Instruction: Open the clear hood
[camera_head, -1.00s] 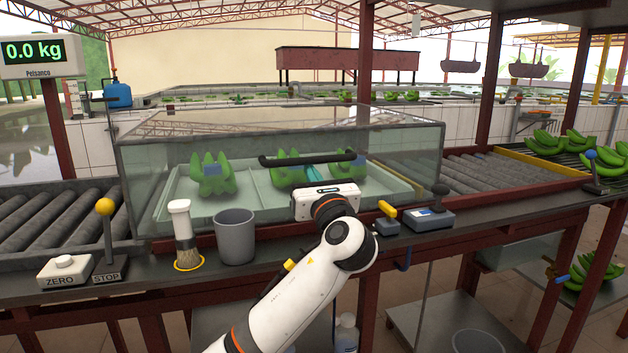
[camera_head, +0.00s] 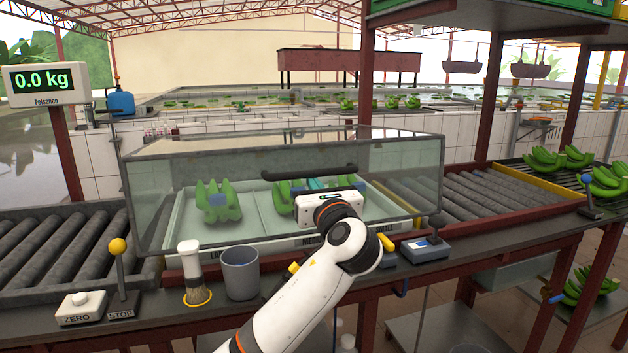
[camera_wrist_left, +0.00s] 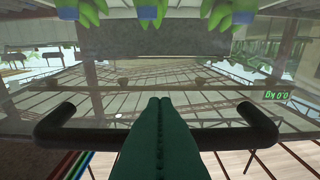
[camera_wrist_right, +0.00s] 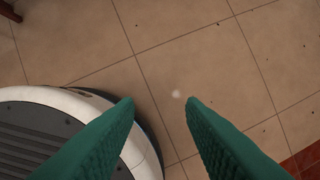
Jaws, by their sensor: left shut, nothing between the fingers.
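The clear hood (camera_head: 200,165) is a glass-like box over a pale tray (camera_head: 265,215) of green bananas. My right gripper (camera_wrist_right: 158,102) is open and empty above the tiled floor, outside the head view.
A grey cup (camera_head: 240,272), a brush (camera_head: 192,275), a stop lever (camera_head: 120,270) and a zero button (camera_head: 82,308) stand along the front ledge. Roller conveyors (camera_head: 60,250) flank the hood. A scale display (camera_head: 42,83) reads 0.0 kg.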

